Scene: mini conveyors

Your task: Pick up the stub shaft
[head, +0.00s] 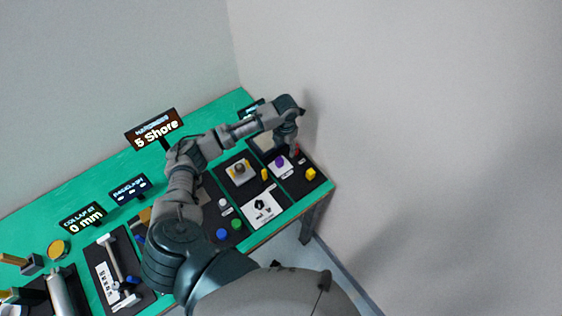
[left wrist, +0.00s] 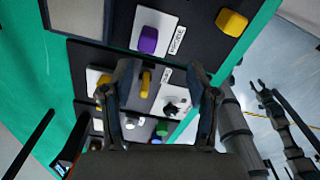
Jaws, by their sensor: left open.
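No part is clearly recognisable as the stub shaft. Small pieces lie on dark mats at the table's right end: a purple knob (head: 280,161) on a white labelled plate, a yellow block (head: 310,174), and a slim yellow piece (head: 265,174). In the left wrist view the purple knob (left wrist: 148,40) and yellow block (left wrist: 231,22) lie beyond the fingertips, and the slim yellow piece (left wrist: 145,84) shows between the fingers. My left gripper (head: 293,150) hangs over the right end of the table; in the wrist view (left wrist: 165,75) its fingers are apart with nothing held.
The green table (head: 115,170) carries several signs, including a "5 Shore" display (head: 155,130). A white plate with a grey-topped yellow part (head: 240,171) and blue (head: 222,234) and green (head: 237,224) caps stand nearby. A wall rises behind.

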